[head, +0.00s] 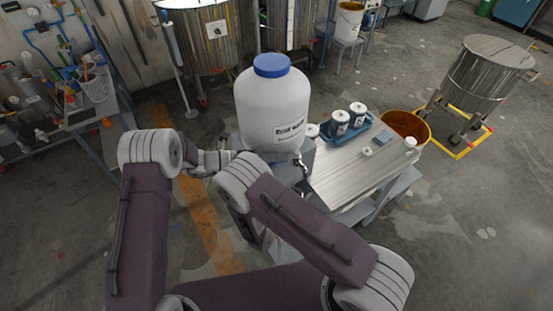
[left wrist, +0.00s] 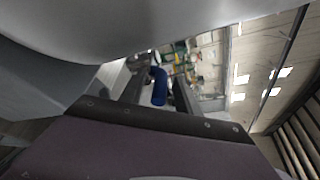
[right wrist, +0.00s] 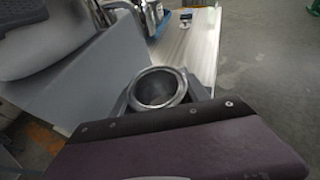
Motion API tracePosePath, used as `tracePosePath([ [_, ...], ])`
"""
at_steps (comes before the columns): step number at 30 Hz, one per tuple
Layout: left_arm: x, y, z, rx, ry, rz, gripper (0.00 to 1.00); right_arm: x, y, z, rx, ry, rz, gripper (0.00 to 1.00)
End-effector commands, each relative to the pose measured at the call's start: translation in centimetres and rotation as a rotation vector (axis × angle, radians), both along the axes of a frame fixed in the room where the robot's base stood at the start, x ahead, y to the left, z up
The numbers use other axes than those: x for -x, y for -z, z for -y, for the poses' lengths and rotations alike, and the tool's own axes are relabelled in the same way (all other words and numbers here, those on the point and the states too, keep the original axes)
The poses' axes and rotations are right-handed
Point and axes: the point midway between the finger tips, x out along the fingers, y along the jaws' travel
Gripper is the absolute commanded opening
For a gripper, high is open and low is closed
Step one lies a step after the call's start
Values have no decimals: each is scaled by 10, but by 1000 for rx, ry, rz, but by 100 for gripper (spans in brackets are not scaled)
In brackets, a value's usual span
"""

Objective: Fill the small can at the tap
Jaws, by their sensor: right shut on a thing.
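A large white container (head: 270,112) with a blue lid (head: 271,65) and a label stands on a grey stand in the head view. A metal fitting, apparently the tap (head: 301,160), shows at its lower right side. My left gripper (head: 228,157) is beside the container's lower left side. In the left wrist view a blue handle-like part (left wrist: 159,87) lies between its parted fingers (left wrist: 158,98); I cannot tell whether they touch it. My right gripper (right wrist: 162,98) is shut on a small metal can (right wrist: 156,88), upright, its open mouth showing a dark, seemingly empty inside.
A metal-topped table (head: 345,180) right of the container holds a blue tray (head: 345,134) with two labelled cans and small items. An amber-lined tub (head: 405,126) is beyond it. A steel vat (head: 487,75) stands far right. Floor at front right is clear.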

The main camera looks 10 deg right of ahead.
Motion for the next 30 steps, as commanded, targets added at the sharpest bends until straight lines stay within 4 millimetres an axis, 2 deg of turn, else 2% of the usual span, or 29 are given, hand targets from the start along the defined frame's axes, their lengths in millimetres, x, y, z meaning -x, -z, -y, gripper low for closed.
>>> tracePosePath([
  [2,0,0,0,0,0,0,39,0,0,0,0,0,0,13],
  [5,0,0,0,0,0,0,14,0,0,0,0,0,0,13],
  [6,0,0,0,0,0,0,3,0,0,0,0,0,0,13],
  [7,0,0,0,0,0,0,0,0,0,0,0,0,0,13],
  [30,0,-1,0,2,1,2,0,0,0,0,0,0,0,13],
])
